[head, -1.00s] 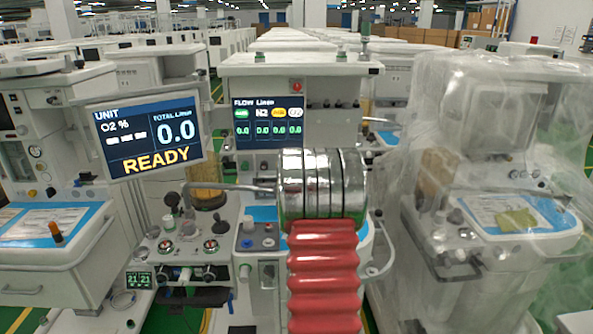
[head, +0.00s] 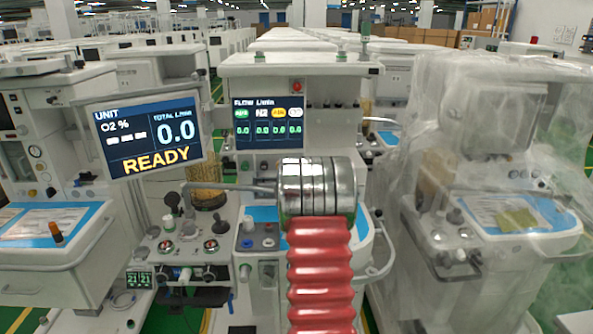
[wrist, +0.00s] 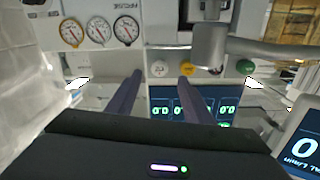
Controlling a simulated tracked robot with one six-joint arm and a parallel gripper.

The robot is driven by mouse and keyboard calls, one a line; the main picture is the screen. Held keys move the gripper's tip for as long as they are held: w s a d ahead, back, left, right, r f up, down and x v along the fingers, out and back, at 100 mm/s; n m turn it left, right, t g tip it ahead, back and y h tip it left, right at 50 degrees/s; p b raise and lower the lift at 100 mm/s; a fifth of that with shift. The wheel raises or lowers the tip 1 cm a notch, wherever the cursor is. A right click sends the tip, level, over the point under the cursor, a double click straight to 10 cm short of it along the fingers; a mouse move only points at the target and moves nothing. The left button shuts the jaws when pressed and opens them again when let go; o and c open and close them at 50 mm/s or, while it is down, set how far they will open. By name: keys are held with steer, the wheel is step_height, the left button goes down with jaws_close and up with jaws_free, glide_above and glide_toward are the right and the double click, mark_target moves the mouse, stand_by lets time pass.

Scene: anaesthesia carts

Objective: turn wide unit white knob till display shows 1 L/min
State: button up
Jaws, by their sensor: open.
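The wide unit (head: 235,70) stands in the middle of the head view. Its flow display (head: 268,122) reads 0.0 in each column; the tilted UNIT screen (head: 148,138) reads 0.0 total and READY. My arm hides the knobs' right part in the head view. The wrist view is upside down. There, a white knob (wrist: 159,68) sits beside the flow display (wrist: 170,108), in a row with a green knob (wrist: 245,66). My gripper (wrist: 160,74) is open, its two dark fingers pointing at the panel, one to each side of the white knob. Contact cannot be told.
Several round gauges (wrist: 98,30) sit on the panel. A grey metal pipe (wrist: 265,48) with a block crosses close to the fingers. A plastic-wrapped unit (head: 480,180) stands at right, another cart (head: 50,210) at left.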

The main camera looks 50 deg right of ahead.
steer(key=x, duration=0.7)
steer(key=shift+w, duration=0.15)
steer(key=shift+d, duration=0.1)
steer(key=shift+c, duration=0.4)
steer(key=c, duration=0.9)
steer(key=shift+d, duration=0.15)
steer(key=shift+c, duration=0.5)
steer(key=shift+n, duration=0.3)
